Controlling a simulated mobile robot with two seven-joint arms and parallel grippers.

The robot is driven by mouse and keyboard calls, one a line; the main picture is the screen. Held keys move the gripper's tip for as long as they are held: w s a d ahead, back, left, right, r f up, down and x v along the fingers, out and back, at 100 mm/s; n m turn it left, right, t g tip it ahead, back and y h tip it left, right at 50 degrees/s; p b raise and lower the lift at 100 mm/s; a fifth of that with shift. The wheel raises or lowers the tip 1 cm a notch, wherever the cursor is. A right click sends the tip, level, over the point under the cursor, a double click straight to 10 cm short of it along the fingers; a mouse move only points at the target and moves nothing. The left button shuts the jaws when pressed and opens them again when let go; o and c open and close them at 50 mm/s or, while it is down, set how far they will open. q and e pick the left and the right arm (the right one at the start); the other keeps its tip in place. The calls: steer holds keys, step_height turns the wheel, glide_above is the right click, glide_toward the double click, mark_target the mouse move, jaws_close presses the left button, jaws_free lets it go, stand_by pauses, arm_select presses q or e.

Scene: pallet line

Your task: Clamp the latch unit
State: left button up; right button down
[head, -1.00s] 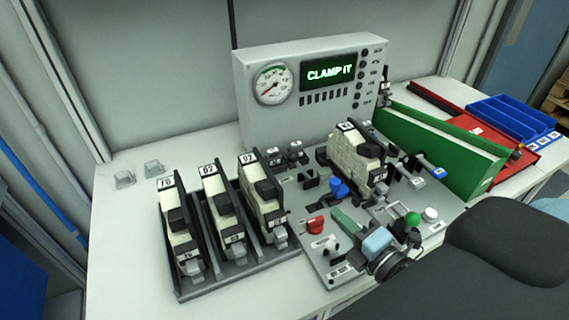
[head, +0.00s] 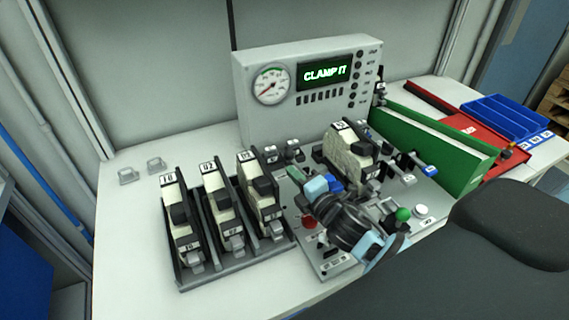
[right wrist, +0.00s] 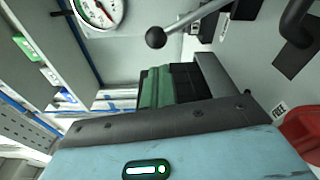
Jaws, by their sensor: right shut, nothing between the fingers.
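The latch unit (head: 347,160), cream with black parts, stands upright in the fixture (head: 330,262) on the table. A blue knob (head: 335,183) is in front of it, partly behind my right gripper (head: 295,174). That gripper is shut and empty, over the fixture's left side, between the tray and the latch unit. In the right wrist view its green fingers (right wrist: 156,87) are together; a metal rod with a black ball (right wrist: 155,38) is beyond them. I cannot tell whether they touch anything. A red knob (head: 309,222) is below the wrist. My left gripper is out of view.
A dark tray (head: 240,262) at left holds three similar units. Behind stands a grey console (head: 285,110) with a gauge and a screen reading "CLAMP IT". A green-ball lever (head: 403,214) is at right front, a green bin (head: 440,150) and a blue tray (head: 505,118) farther right.

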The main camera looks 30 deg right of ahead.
mark_target(296, 165)
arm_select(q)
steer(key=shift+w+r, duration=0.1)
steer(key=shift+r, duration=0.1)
arm_select(e)
steer(key=w, duration=0.5)
steer(key=shift+w+a+f, duration=0.1)
steer(key=shift+w+a, duration=0.05)
steer(key=shift+a, duration=0.1)
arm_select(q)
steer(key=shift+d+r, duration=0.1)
arm_select(e)
steer(key=shift+w, duration=0.1)
